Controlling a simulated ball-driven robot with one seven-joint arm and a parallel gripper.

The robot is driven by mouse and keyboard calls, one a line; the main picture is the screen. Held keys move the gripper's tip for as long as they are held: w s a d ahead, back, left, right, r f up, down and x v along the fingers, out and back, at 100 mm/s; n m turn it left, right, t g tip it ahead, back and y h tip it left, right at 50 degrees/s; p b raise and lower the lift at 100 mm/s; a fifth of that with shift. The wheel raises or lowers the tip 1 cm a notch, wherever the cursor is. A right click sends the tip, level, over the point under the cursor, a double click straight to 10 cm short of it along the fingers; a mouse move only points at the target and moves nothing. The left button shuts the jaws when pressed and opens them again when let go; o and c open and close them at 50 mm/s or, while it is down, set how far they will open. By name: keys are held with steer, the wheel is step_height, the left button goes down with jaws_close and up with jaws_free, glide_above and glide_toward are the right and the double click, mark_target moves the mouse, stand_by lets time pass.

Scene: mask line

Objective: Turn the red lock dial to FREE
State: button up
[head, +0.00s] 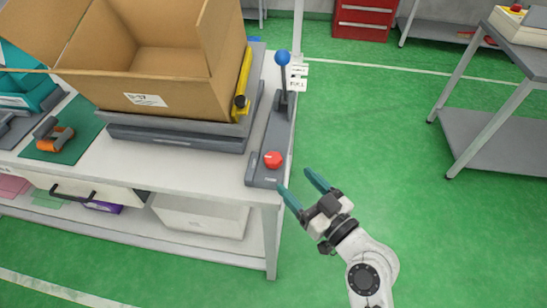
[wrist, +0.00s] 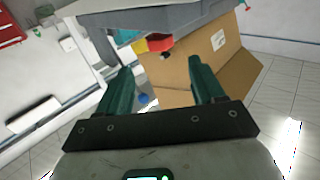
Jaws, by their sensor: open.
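The red lock dial (head: 273,159) sits on the near end of a grey lever base (head: 267,141) along the right edge of the white workbench. Its markings are too small to read. A dark lever with a blue ball knob (head: 283,58) stands upright at the far end of that base, beside a white tag reading PULL (head: 297,84). My gripper (head: 293,179) is open and empty, just right of and nearer than the dial, by the bench's right edge. In the wrist view my open gripper (wrist: 161,64) shows nothing between its fingertips that I can identify as the dial.
An open cardboard box (head: 146,101) stands on a grey platform left of the lever base. A yellow bar (head: 244,72) lies at the box's right side. A grey side table (head: 505,117) stands at the right. Green floor between is clear.

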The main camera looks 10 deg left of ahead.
mark_target(278, 163)
steer(key=p+x, duration=0.1)
steer(key=x, duration=0.9)
steer(key=shift+p, duration=0.35)
steer(key=shift+s, duration=0.1)
steer(key=shift+c, duration=0.2)
steer(key=c, duration=0.9)
